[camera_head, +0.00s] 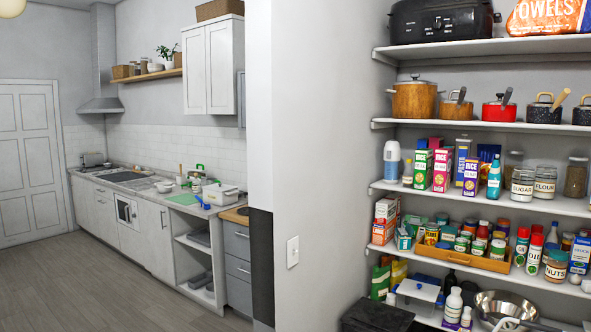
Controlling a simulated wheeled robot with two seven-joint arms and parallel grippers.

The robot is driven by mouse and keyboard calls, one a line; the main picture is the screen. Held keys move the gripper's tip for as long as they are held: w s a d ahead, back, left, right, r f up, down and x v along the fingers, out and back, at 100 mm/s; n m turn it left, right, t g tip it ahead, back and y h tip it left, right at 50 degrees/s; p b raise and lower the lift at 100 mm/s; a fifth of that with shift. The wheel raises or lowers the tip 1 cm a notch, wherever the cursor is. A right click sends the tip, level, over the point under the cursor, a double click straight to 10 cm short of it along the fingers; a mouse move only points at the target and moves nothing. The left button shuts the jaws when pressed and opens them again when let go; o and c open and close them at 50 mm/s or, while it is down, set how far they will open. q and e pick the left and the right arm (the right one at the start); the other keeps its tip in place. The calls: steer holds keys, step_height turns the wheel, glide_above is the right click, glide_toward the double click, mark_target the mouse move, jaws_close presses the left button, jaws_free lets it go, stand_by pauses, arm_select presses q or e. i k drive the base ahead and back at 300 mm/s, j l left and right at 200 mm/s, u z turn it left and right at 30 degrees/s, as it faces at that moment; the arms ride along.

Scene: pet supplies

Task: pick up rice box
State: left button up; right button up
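Several upright boxes stand on the middle shelf of the pantry at the right. A pink box (442,171) and a purple box (471,176) bear lettering that looks like "RICE". A green and white box (422,169) stands left of the pink one; its lettering is too small to read surely. A tall dark blue box (462,158) stands just behind them, partly hidden. Neither of my grippers is in view.
Beside the boxes stand a blue bottle (494,177), a sugar jar (522,184) and a flour jar (544,182). Pots (414,100) fill the shelf above, and cans in a wooden tray (463,257) the one below. Open wooden floor (120,285) lies at the left.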

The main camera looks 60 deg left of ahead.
mark_target(443, 156)
steer(key=u, duration=1.35)
steer(key=z, duration=3.3)
steer(key=u, duration=3.3)
steer(key=i+z, duration=0.2)
steer(key=i, duration=0.55)
steer(key=i+j+z, duration=0.15)
steer(key=i, duration=0.55)
